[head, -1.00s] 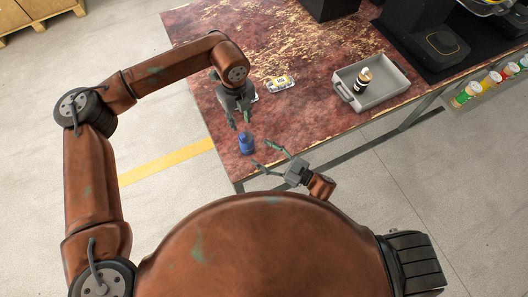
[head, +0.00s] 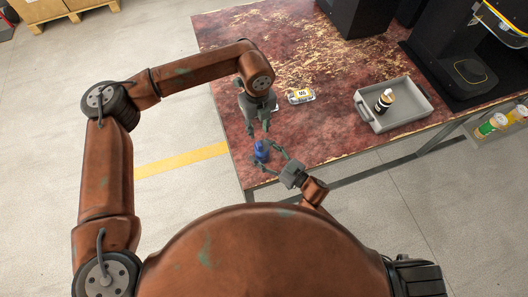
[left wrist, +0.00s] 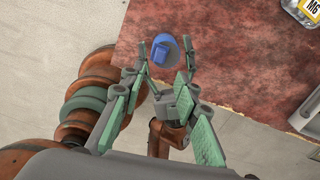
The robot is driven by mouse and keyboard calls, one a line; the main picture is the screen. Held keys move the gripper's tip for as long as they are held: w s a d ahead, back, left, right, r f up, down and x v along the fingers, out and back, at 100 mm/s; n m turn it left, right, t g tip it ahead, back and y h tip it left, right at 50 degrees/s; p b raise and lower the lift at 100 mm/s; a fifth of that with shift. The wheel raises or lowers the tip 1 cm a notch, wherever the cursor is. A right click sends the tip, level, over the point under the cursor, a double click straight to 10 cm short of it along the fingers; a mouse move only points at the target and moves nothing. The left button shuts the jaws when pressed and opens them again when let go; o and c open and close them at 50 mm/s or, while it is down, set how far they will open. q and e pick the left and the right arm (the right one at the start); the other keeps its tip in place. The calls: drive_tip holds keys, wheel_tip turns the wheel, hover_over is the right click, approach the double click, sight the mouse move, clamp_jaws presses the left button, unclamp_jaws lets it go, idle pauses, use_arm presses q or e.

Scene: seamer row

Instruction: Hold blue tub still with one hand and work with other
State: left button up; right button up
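The small blue tub (head: 262,152) stands near the front edge of the worn red table (head: 330,145). It also shows in the left wrist view (left wrist: 161,53). My right gripper (head: 268,157) reaches in from the front right, its two fingers open on either side of the tub.
A clear pack labelled M6 (head: 300,96) lies behind the tub. A grey tray (head: 411,115) holding a dark bottle (head: 384,101) with a pale cap is at right. Black machines (head: 465,60) stand at the back right. The table between tub and tray is clear.

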use_arm(q)
drive_tip(key=shift+c, duration=0.4)
use_arm(e)
drive_tip(key=c, duration=1.3)
use_arm(q)
drive_tip(key=shift+s+f, duration=0.1)
drive_tip(key=shift+f, duration=0.05)
drive_tip(key=shift+c, duration=0.8)
drive_tip(key=s+d+f+m+h, duration=0.1)
drive_tip(key=s+d+f+m+g+h, duration=0.1)
drive_tip(key=s+m, duration=0.1)
drive_tip(key=s+d+f+m+g, duration=0.1)
drive_tip(key=shift+s+d+m+h, duration=0.15)
drive_tip(key=shift+m+h, duration=0.15)
drive_tip(key=shift+h, duration=0.1)
clamp_jaws()
drive_tip(key=s+d+m+g+h, duration=0.3)
drive_tip(key=s+m+h, duration=0.1)
drive_tip(key=m+h, duration=0.35)
drive_tip(key=a+f+m+t+h, duration=0.3)
drive_tip(key=a+t, duration=0.3)
drive_tip(key=a, duration=0.5)
drive_tip(key=w+a+f+m+t+h, duration=0.1)
drive_tip(key=a+f+m+t+h, duration=0.2)
drive_tip(key=a, duration=0.9)
wheel_tip(320, 180, down, 2)
drive_tip(key=t, duration=0.3)
drive_tip(key=shift+w+f, duration=0.25)
drive_tip(key=shift+m, duration=0.25)
